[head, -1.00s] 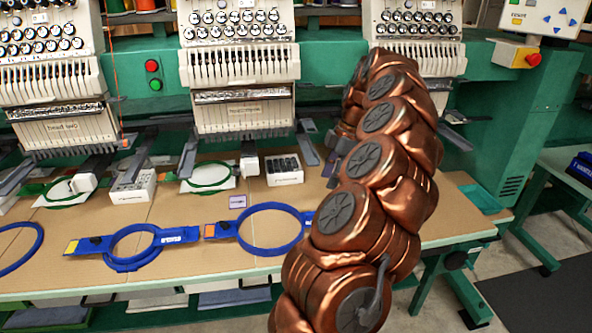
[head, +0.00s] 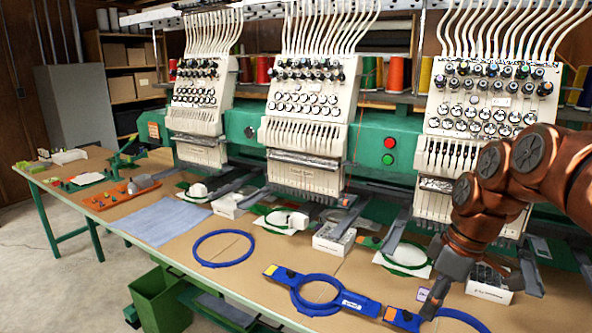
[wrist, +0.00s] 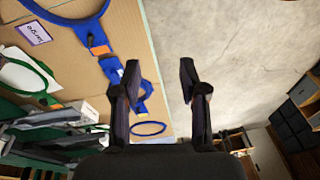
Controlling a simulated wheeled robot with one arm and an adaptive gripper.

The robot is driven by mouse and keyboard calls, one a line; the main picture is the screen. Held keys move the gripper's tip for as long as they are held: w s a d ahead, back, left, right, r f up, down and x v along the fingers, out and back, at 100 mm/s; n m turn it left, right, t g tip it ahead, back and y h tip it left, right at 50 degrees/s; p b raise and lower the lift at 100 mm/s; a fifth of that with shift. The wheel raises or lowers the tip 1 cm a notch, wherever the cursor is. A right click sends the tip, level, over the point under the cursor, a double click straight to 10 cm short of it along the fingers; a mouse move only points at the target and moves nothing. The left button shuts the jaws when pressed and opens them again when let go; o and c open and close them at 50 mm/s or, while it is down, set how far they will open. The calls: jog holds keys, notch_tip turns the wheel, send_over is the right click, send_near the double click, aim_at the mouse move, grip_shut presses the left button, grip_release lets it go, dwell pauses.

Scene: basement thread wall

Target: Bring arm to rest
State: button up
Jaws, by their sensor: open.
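My copper-coloured arm (head: 510,185) comes in from the right side of the head view and bends down over the front of the table. My gripper (head: 440,295) hangs at its end, above the table's right part, near a blue hoop (head: 455,322). In the wrist view my gripper (wrist: 158,82) shows two dark fingers spread wide apart with nothing between them. The table edge and the grey floor (wrist: 220,45) lie behind the fingers there. The part of the arm nearest my body is cut off by the head view's right edge.
A row of white embroidery heads (head: 310,120) stands behind the table. The brown tabletop (head: 255,285) holds blue hoops (head: 222,248), a blue cloth (head: 160,221) and white boxes (head: 333,240). A green bin (head: 160,300) is below the front edge. Floor at far left is clear.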

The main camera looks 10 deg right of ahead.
jog(key=s+a+f+m+g+h+p, duration=0.1)
jog(key=s+a+f+m, duration=0.15)
jog(key=s+a, duration=0.7)
jog(key=s+a+f+m, duration=0.1)
jog(key=s+f+m, duration=0.1)
jog(key=s, duration=0.3)
jog(key=s+a+f+m+g+h+p, duration=0.1)
jog(key=s+f+m, duration=0.1)
jog(key=s+m, duration=0.2)
jog(key=shift+s+a+f, duration=0.35)
jog(key=shift+s+a, duration=0.05)
jog(key=shift+s, duration=0.75)
jog(key=shift+d+m, duration=0.1)
jog(key=shift+m, duration=0.25)
